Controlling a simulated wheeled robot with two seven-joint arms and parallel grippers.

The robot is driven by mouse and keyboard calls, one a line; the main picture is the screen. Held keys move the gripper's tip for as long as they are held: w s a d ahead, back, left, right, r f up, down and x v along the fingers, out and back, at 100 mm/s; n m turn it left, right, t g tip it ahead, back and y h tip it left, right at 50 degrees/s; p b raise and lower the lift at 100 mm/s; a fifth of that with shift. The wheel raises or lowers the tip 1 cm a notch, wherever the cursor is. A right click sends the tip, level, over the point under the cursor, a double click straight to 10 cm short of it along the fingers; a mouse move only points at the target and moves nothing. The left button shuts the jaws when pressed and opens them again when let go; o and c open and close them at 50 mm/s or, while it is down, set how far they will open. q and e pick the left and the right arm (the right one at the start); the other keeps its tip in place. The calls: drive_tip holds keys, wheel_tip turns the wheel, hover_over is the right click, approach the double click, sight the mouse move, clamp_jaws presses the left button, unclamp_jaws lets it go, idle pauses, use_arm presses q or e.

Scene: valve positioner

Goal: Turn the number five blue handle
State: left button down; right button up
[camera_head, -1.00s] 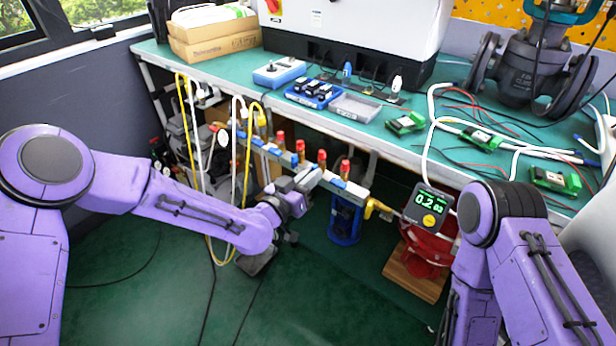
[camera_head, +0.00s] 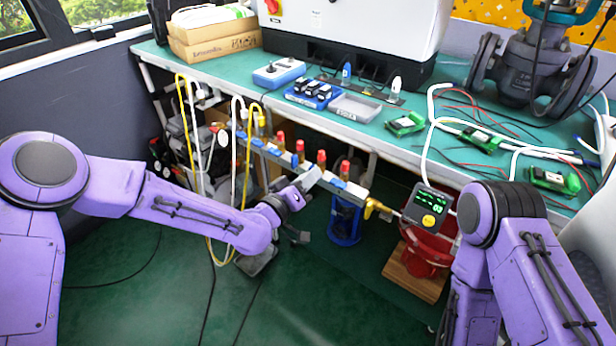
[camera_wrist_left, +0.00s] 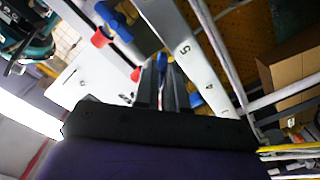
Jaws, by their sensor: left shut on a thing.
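The manifold bar (camera_head: 277,153) hangs along the front of the bench, with red-capped fittings and small blue handles. It crosses the left wrist view as a pale bar (camera_wrist_left: 205,70) with black numbers, one of which reads 5. My left gripper (camera_head: 308,181) is at the bar's front, toward its right half. In the left wrist view its two dark fingers (camera_wrist_left: 163,84) are closed around a blue handle (camera_wrist_left: 161,62), near the 5. Other blue handles (camera_wrist_left: 196,100) show on either side. In the head view, my gripper hides the held handle. My right gripper is out of view.
A gauge with a lit green display (camera_head: 427,206) stands right of the bar, by a yellow fitting (camera_head: 376,206). Yellow and white hoses hang at the bar's left end. The green bench (camera_head: 400,150) overhangs behind.

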use_arm(q)
drive_tip(key=shift+n+b, duration=0.45)
drive_tip(key=shift+n, duration=4.25)
drive_tip(key=c, duration=1.2)
unclamp_jaws()
drive_tip(key=v, duration=1)
drive_tip(key=shift+s+a, duration=0.2)
